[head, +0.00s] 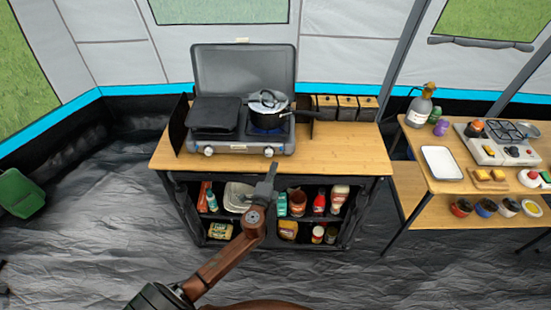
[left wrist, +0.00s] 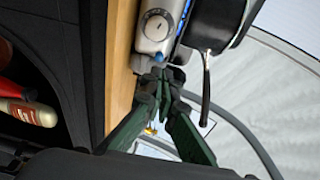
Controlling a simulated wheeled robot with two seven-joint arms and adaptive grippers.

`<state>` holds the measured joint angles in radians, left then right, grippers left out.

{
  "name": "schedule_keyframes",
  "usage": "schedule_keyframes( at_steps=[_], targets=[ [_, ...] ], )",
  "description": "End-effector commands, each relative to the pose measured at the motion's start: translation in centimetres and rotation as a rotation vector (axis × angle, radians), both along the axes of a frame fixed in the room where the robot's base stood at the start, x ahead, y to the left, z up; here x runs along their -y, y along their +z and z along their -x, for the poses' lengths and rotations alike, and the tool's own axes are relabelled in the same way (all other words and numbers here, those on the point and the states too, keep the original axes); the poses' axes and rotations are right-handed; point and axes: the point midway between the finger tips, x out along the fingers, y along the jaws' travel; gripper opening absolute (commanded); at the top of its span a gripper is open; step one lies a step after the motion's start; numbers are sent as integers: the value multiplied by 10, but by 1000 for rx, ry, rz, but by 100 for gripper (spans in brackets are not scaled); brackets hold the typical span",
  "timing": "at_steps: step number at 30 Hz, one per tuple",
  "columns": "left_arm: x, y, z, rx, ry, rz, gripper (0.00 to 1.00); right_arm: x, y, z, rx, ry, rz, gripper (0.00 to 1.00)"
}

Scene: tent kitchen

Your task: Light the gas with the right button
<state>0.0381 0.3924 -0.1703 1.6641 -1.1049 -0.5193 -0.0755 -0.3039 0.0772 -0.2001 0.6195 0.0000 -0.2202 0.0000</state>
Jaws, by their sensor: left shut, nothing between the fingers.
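The grey gas stove (head: 239,144) stands on the wooden counter with its lid up. Its right knob (head: 269,151) and left knob (head: 209,150) are on the front panel. A pot (head: 272,105) sits on the right burner, with blue showing under it. My left gripper (head: 272,168) is shut and empty just in front of the right knob. In the left wrist view, the gripper's fingertips (left wrist: 160,76) are close beside a white knob (left wrist: 156,25) and a small blue part (left wrist: 158,58); I cannot tell whether they touch. My right gripper is out of view.
A dark griddle (head: 214,113) covers the stove's left side. The pot's handle (head: 302,113) points right, towards several jars (head: 346,107). Shelves below the counter hold bottles (head: 319,203). A second table (head: 444,187) stands at the right.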

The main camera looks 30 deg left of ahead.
Motion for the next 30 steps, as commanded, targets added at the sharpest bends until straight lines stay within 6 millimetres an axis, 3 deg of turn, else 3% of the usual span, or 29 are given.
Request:
schedule_keyframes(
  at_steps=[3,9,30],
  targets=[
    [7,0,22,-1,1,2,0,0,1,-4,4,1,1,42],
    [13,1,42,0,1,0,0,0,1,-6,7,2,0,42],
    [15,1,45,0,0,0,0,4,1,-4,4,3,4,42]
  ],
)
